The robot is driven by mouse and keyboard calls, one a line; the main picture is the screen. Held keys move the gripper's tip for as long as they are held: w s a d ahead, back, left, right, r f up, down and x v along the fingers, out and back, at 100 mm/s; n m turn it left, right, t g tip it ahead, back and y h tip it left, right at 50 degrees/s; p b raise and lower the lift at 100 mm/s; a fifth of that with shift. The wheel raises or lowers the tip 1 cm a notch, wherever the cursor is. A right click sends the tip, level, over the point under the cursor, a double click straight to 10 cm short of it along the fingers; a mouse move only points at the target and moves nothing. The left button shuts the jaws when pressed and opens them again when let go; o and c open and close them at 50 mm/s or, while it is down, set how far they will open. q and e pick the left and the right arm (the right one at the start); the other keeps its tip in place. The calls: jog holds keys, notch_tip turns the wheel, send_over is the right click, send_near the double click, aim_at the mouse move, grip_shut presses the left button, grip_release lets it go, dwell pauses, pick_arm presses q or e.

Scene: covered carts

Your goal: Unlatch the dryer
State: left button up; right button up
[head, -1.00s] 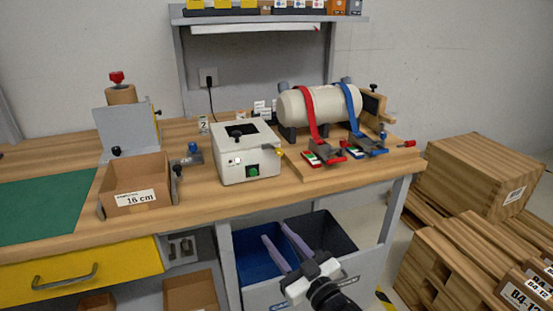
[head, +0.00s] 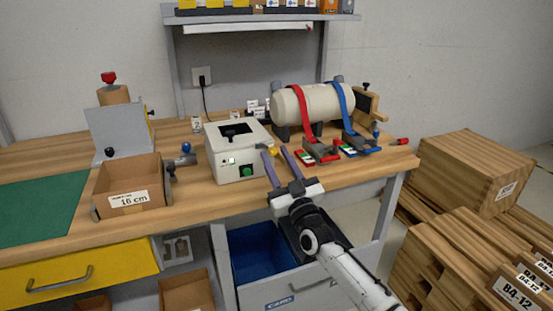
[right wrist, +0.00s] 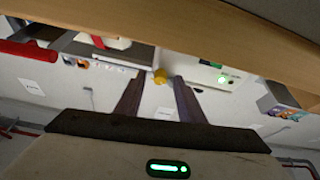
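The dryer (head: 231,161) is a white box with a dark window and black knob on its lid (head: 237,130) and a green button (head: 247,171) on its front. A yellow ball knob (head: 272,152) sits at its right side, probably the latch handle. My right gripper (head: 277,152) is open with its two fingers at this yellow knob. In the right wrist view the yellow knob (right wrist: 160,76) shows between the open fingertips; I cannot tell whether they touch it. The lid looks closed. My left gripper is not in view.
Right of the dryer, a cream cylinder (head: 316,102) rests under a red strap (head: 303,112) and a blue strap (head: 343,97) with buckles, close to my right fingers. A cardboard box (head: 128,187) stands left. A blue bin (head: 256,255) is below the bench.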

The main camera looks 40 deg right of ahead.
grip_shut()
jog(key=shift+m, duration=0.4)
jog(key=m+h, duration=0.1)
jog(key=m, duration=0.1)
jog(key=m+h+p, duration=0.1)
jog(key=shift+w+a+m+g, duration=0.1)
jog(key=shift+a+m+g, duration=0.05)
jog(key=shift+m+g, duration=0.2)
jog(key=m+h+p, duration=0.1)
jog(key=m+h, duration=0.1)
jog(key=m, duration=0.1)
jog(key=shift+r+m+g, duration=0.15)
jog(key=shift+m+g, duration=0.2)
jog(key=shift+a+m+g+h+p, duration=0.1)
jog(key=shift+m+g+h+p, duration=0.4)
jog(key=shift+m, duration=0.75)
jog(key=shift+a+m+g+h+p, duration=0.1)
jog(key=shift+m+g+h+p, duration=0.4)
jog(key=shift+m, duration=0.75)
